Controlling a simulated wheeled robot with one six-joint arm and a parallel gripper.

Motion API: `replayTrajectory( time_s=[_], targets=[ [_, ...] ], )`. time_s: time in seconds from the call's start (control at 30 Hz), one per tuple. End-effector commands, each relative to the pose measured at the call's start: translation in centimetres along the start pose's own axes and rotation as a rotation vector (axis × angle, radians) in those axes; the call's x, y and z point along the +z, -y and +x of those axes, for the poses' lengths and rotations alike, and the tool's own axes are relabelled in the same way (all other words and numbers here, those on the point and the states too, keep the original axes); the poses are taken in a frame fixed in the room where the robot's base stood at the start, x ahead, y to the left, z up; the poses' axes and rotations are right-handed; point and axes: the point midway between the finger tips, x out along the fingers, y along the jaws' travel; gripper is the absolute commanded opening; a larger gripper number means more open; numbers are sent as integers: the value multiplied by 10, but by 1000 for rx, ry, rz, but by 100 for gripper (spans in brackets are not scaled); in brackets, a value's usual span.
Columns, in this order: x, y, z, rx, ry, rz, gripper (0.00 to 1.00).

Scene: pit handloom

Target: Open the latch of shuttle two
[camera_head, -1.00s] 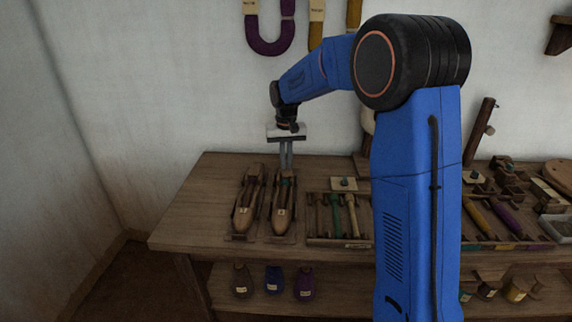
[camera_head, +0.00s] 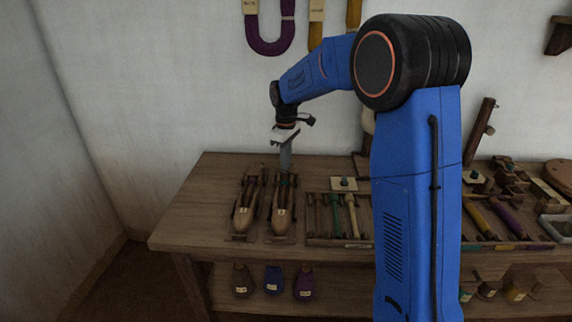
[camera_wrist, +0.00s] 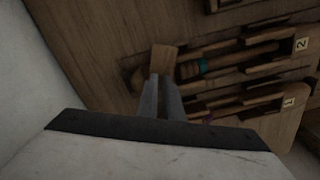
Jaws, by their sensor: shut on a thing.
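Shuttle two (camera_head: 281,215), a pointed wooden boat-shape with a "2" label, lies on the bench beside shuttle one (camera_head: 243,218). In the wrist view shuttle two's label (camera_wrist: 302,44) is at the upper right, and a teal-banded rod (camera_wrist: 203,66) lies in its slot. My gripper (camera_head: 286,166) points down at the far end of shuttle two. In the wrist view my gripper (camera_wrist: 161,82) is shut on the small wooden latch (camera_wrist: 164,57), which stands at an angle to the shuttle's length. The fingers hide the latch's lower part.
A tray of bobbins (camera_head: 336,241) stands just right of shuttle two. The bare bench top (camera_head: 195,205) is free to the left. The white wall (camera_head: 160,90) is close behind my gripper.

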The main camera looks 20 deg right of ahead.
Motion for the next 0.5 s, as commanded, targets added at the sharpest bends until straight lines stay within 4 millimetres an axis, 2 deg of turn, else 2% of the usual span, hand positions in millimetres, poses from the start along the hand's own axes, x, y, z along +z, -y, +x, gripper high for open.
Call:
replayTrajectory(
  time_s=[0.2,0.5],
  targets=[
    [0,0,0,0,0,-182,0],
    [0,0,0,0,0,-359,0]
  ],
)
